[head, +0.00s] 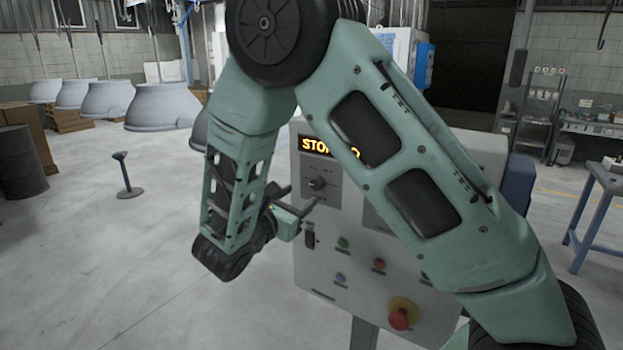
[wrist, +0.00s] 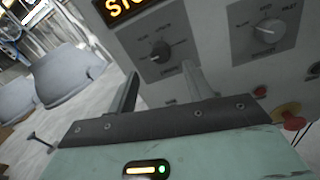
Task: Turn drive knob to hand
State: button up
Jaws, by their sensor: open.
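A grey control panel (head: 365,260) stands in front of me, with a lit yellow display (head: 316,145) whose readable part begins "STO". Below the display is a dark round knob (head: 318,183) on a small plate; it also shows in the wrist view (wrist: 160,52). A second, paler knob (wrist: 267,30) sits on another plate to its right in the wrist view. The knob labels are too small to read. My gripper (wrist: 163,72) is open and empty, its fingers apart and pointing at the panel just below the dark knob. No contact with the knob is visible.
The panel's lower part carries several small buttons and a red stop button (head: 401,316) on yellow. Part of the panel is hidden behind my arm. Grey hoods (head: 158,105) hang at the back left. A small post (head: 127,175) and a dark barrel (head: 20,160) stand on the left floor.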

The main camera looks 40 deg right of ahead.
aim_at(315, 186)
jog(key=p+x, duration=0.2)
jog(key=x, duration=0.4)
jog(key=shift+w+d, duration=0.1)
jog(key=shift+d, duration=0.2)
jog(key=shift+f, duration=0.1)
jog(key=c, duration=1)
